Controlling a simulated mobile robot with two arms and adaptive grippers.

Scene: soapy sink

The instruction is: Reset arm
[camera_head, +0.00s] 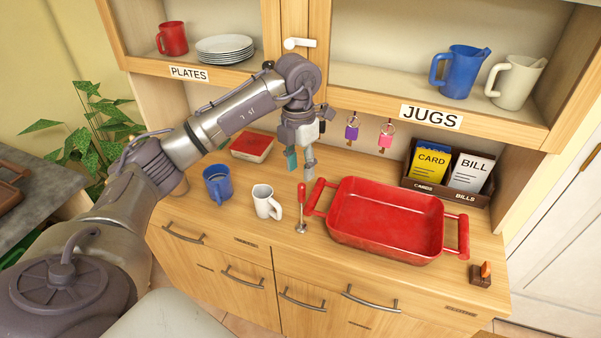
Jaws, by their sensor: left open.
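My left gripper (300,166) hangs above the wooden counter, pointing down, with its fingers apart and nothing between them. My left arm (225,118) comes in from the left and reaches across the counter toward the cabinet. Below and left of the gripper are a blue mug (217,187) and a white mug (264,203), both upright on the counter. My right gripper is not in view.
A red tray (385,243) with handles and a small red-handled tool (301,212) sit right of the mugs. A card and bill holder (446,181) stands behind. Upper shelves hold plates (224,46), a blue jug (459,72) and a white jug (514,83). Keys (352,131) hang below.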

